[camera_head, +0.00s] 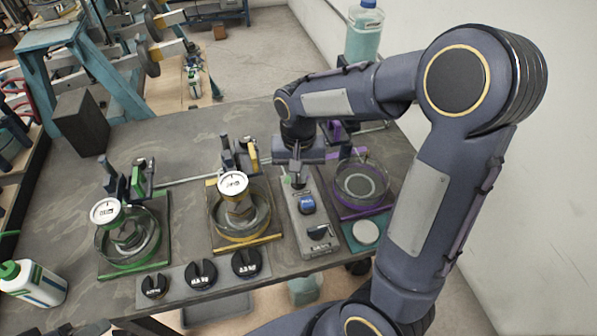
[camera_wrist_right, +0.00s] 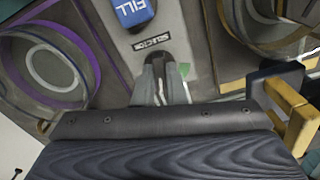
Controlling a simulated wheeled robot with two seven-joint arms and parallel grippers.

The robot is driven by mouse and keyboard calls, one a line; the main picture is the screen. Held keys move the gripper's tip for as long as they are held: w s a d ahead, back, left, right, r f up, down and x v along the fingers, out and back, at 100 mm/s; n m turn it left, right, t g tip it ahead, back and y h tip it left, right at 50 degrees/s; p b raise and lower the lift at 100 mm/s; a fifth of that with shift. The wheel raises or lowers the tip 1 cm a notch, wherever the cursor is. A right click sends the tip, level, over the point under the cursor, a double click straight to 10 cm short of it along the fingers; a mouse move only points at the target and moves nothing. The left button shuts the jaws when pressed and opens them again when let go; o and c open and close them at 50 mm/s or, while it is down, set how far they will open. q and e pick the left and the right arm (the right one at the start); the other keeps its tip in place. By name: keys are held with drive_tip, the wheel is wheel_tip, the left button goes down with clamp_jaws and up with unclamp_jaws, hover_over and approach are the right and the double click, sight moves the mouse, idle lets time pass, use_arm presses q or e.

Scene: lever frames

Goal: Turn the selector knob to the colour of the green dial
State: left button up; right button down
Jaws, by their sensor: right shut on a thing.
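My right gripper (camera_head: 297,178) reaches down onto the far end of a grey control panel (camera_head: 323,246). In the right wrist view its fingers (camera_wrist_right: 165,88) are shut on the selector knob, just beside the selector label (camera_wrist_right: 152,42). The fingers hide most of the knob, so its pointing direction cannot be told. A green mark (camera_wrist_right: 184,69) shows beside the fingertips. My left gripper is out of view.
The panel also has a blue FILL button (camera_head: 307,204) and a black switch (camera_head: 319,234). A purple-edged bowl stand (camera_head: 362,182) is close on the right.

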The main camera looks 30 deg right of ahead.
sight(299, 177)
drive_tip(key=n, duration=1.2)
drive_tip(key=shift+n, duration=0.3)
idle(0.4)
drive_tip(key=c, duration=1.5)
unclamp_jaws()
wheel_tip(299, 177, up, 8)
drive_tip(key=shift+f, duration=0.1)
drive_tip(key=shift+s, duration=0.1)
